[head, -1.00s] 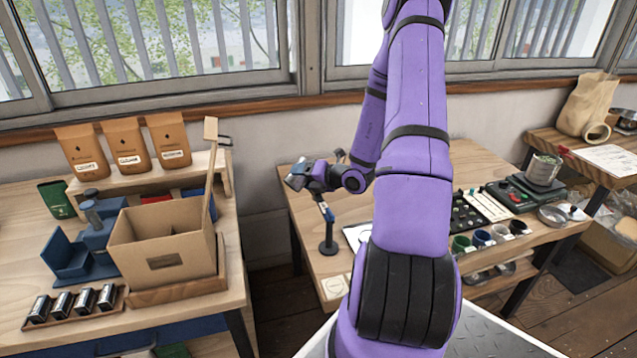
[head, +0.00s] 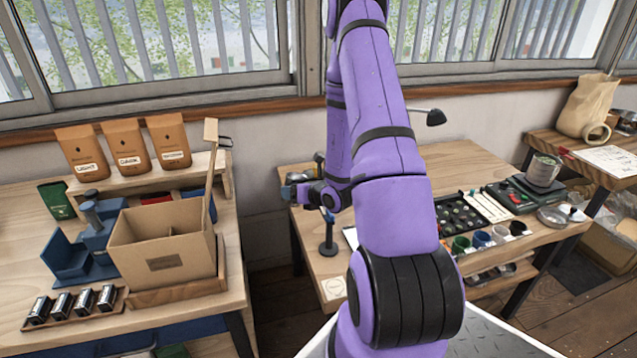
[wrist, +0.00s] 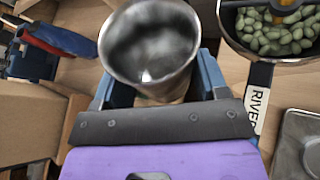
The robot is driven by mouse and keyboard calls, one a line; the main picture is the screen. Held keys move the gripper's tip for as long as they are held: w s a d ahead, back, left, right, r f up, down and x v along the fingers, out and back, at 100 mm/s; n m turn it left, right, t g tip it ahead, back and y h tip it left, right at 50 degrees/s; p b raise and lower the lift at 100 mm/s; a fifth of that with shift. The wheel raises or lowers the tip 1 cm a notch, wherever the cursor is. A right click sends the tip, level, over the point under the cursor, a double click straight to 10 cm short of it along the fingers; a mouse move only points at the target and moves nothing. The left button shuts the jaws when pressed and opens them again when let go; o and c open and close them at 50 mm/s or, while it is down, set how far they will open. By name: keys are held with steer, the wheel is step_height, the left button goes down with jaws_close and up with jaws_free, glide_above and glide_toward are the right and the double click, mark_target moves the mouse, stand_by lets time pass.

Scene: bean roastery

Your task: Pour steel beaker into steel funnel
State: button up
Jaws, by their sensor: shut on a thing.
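The steel beaker (wrist: 150,45) is in my gripper (wrist: 160,85), between the two blue fingers. In the wrist view its round mouth faces the camera. Its inside looks grey and shiny, with a bright spot low down; I cannot make out any contents. In the head view my gripper (head: 300,192) is at the left end of the middle table, beside a dark stand (head: 328,240), and the beaker is hard to make out. I cannot identify the steel funnel for certain. A round metal-rimmed vessel (wrist: 226,35) with green beans, by a label reading "RIVER", is right of the beaker.
A cardboard box (head: 165,245) stands on the left table, with several metal canisters (head: 70,302) in front. The middle table holds a dark tray (head: 460,215), several small cups (head: 480,238) and a metal can (head: 543,172). A grey metal object (wrist: 300,140) shows at the lower right of the wrist view.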

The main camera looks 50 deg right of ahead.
steer(key=shift+a+f+n+h, duration=0.35)
steer(key=shift+a+n+h, duration=0.15)
steer(key=shift+a+n, duration=0.1)
steer(key=shift+a+f+n+h, duration=0.35)
steer(key=shift+a+n+h, duration=0.15)
steer(key=shift+n, duration=0.1)
